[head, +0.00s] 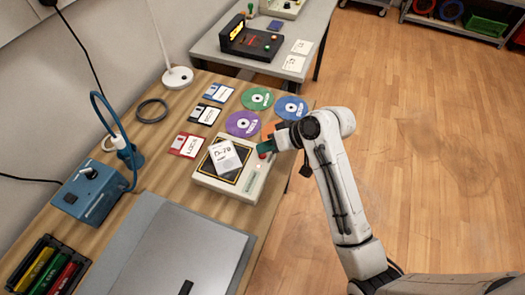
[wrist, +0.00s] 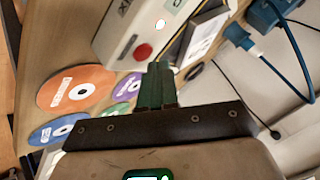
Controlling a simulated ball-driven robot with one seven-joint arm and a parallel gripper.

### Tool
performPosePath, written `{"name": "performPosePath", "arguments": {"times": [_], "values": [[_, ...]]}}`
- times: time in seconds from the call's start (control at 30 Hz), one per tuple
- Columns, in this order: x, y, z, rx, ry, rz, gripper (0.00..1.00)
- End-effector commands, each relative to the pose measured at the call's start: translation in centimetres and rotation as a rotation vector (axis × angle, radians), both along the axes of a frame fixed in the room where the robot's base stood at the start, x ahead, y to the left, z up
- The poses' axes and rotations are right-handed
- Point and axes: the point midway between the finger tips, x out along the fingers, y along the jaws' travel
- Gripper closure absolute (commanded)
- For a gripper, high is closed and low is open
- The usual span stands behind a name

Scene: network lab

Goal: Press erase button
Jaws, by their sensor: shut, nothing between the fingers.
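A cream box device (head: 212,183) stands on the wooden workbench, with a dark square pad and a white labelled block (head: 226,157) on top. A red round button (head: 262,155) sits at the device's right end; it also shows in the wrist view (wrist: 143,51), near a small bright light (wrist: 161,23). My gripper (head: 266,147) is at the device's right end, close to the button. In the wrist view its green fingers (wrist: 158,70) are together and empty, apart from the button in the picture. Whether they touch the device is unclear.
Several discs, including a purple one (head: 242,123), and several floppy disks (head: 187,145) lie behind the device. A grey laptop-like slab (head: 180,250) lies in front. A blue box with a cable (head: 92,190) is at left. Open wooden floor is at right.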

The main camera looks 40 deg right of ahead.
Motion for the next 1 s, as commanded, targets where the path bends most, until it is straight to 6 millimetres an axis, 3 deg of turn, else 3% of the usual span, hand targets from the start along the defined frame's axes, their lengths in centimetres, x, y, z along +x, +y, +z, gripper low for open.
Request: {"name": "performPosePath", "arguments": {"times": [0.47, 1.0], "values": [[0.0, 0.0, 0.6, 0.0, 0.0, 0.0, 1.0], [0.0, 0.0, 5.1, 0.0, -0.001, -0.001, 1.0]]}}
